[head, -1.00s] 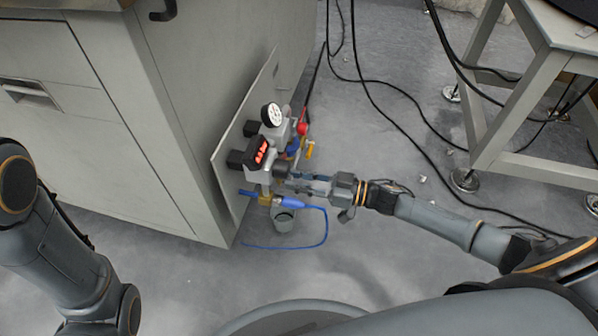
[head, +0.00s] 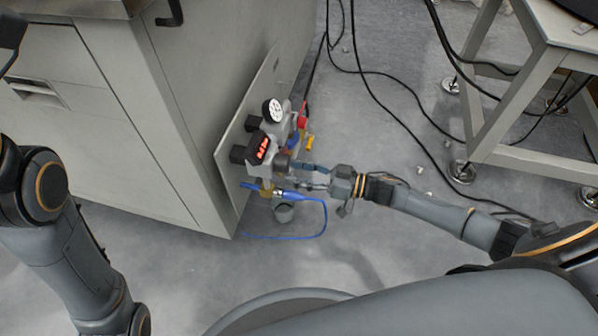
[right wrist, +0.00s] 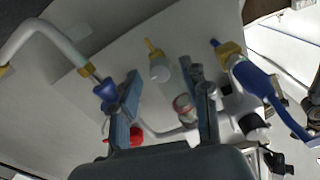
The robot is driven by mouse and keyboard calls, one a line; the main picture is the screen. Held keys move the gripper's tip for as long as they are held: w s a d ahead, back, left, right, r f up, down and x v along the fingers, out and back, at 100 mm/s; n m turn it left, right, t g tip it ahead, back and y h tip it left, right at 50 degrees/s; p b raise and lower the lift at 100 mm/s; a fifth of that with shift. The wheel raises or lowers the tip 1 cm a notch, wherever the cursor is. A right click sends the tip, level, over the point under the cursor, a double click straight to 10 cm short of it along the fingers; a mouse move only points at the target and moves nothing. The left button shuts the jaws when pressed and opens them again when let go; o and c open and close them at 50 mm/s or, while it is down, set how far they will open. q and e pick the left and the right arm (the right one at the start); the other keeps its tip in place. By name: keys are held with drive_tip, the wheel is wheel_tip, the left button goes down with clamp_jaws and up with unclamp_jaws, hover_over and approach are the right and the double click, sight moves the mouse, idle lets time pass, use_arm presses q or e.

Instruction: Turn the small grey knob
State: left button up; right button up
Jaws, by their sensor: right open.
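A valve and gauge assembly is fixed to a pale plate (head: 228,160) on the cabinet's side. The small grey knob (head: 281,163) seems to be the dark grey round part below the red digital display (head: 262,149); it is partly hidden. My right gripper (head: 297,176) is open, its fingertips at the front of the assembly around this part. In the right wrist view its two fingers (right wrist: 166,108) stand apart, with a pale cylinder with a red ring (right wrist: 178,98) seen between them. I cannot tell whether they touch anything. My left gripper is out of view.
Black cables (head: 385,80) cross the floor. A metal table frame (head: 500,110) stands at right.

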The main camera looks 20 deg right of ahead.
drive_tip(key=v, duration=1.2)
